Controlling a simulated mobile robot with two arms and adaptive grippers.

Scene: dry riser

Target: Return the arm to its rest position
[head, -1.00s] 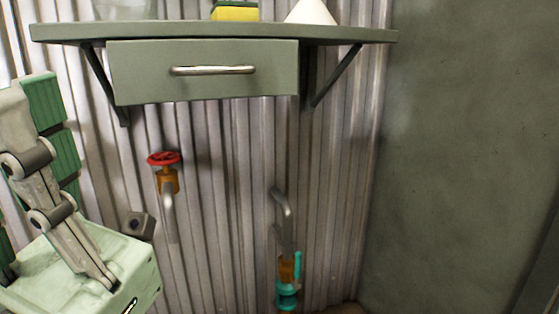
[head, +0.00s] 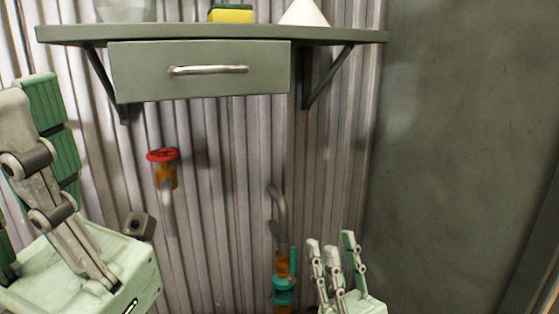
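My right gripper (head: 338,246) is at the bottom, right of centre. Its pale green, jointed fingers point up and stand apart, with nothing between them. It is just right of the teal-handled valve (head: 283,290) on the lower pipe, with a small gap in the picture. My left gripper (head: 62,185) is large and close at the left edge. Its mint body and grey-green finger are cut off by the frame. Its other fingers are mostly hidden, so its opening does not show. No held object shows in either hand.
A grey-green shelf (head: 215,33) with a drawer (head: 200,84) hangs on the corrugated wall. A sponge (head: 231,14) and a white cone (head: 304,12) stand on it. A red-wheeled tap (head: 163,156) and a bent grey pipe (head: 279,212) stick out below. A plain wall (head: 465,130) stands at right.

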